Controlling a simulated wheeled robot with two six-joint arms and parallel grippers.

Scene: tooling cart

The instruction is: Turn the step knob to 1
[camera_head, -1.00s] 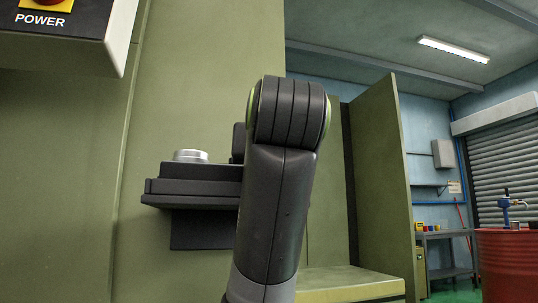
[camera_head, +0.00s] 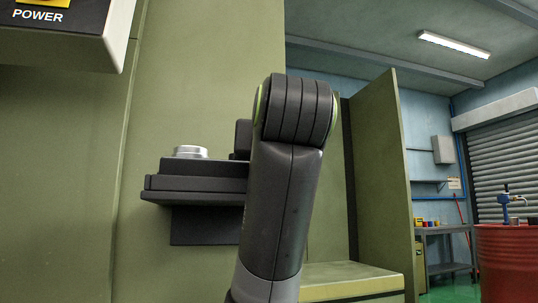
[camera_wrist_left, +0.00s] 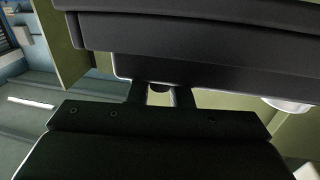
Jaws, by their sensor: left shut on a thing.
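My left arm rises through the middle of the head view and hides its own gripper there. In the left wrist view my left gripper (camera_wrist_left: 152,97) has its two fingers close to the edge of a dark housing. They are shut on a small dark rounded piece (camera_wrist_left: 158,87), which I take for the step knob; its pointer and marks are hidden. The dark stepped control unit (camera_head: 190,185) juts from the green cabinet, partly behind my arm. A round silver part (camera_head: 190,151) sits on its top. My right gripper is in neither view.
A pale box marked POWER (camera_head: 75,45) overhangs at the upper left. The green cabinet wall (camera_head: 210,70) stands behind the unit. A green side panel (camera_head: 380,170) stands right of my arm. A red drum (camera_head: 508,260) is farther off at the right.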

